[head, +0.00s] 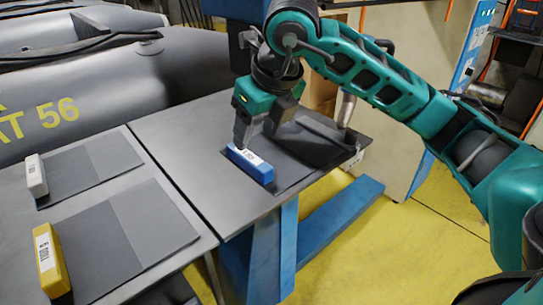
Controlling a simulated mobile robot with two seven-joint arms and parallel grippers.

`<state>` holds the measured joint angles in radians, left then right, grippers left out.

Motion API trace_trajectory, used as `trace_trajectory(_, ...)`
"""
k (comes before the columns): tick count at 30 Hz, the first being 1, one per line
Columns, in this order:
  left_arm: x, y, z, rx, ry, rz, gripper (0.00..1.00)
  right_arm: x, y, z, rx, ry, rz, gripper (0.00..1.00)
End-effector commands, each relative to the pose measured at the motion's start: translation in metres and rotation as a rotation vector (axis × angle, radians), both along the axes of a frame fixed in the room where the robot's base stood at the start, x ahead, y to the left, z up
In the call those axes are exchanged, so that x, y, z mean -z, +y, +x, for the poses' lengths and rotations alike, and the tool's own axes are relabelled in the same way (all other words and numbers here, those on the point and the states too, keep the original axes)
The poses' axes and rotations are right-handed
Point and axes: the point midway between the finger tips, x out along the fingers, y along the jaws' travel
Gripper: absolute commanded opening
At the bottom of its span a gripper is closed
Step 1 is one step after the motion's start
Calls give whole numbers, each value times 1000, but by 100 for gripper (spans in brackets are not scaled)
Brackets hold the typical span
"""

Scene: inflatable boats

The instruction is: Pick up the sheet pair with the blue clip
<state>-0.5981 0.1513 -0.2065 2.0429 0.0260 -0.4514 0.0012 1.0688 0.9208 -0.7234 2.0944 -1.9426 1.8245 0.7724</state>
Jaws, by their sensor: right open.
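The blue clip (262,173) has a white printed label and sits on the left edge of a dark grey sheet pair (308,150). This pair lies on the right part of the table, near its far right corner. My right gripper (250,144) comes in from the right and points down just above and behind the blue clip. It is open, with nothing visible between its fingers. I cannot tell whether a fingertip touches the clip or sheets. The arm and gripper hide part of the pair's far side. My left gripper is not in view.
A sheet pair (95,165) with a white clip (36,176) and another (125,235) with a yellow clip (50,262) lie on the left table section (15,210). Bare tabletop (185,150) lies between. A grey inflatable boat (90,85) stands behind the table.

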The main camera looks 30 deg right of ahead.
Motion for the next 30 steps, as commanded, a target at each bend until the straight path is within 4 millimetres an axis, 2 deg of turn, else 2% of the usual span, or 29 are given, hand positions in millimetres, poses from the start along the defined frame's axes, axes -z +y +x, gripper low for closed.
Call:
trace_trajectory(1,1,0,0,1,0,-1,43,8,1,3,1,1,1,57)
trace_trajectory(8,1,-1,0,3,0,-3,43,24,2,10,-1,2,2,57)
trace_trajectory(16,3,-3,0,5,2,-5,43,59,4,25,-1,2,2,57)
trace_trajectory(26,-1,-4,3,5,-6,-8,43,65,5,28,-2,-1,3,56)
trace_trajectory(30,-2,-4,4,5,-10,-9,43,64,5,28,-2,-1,3,43)
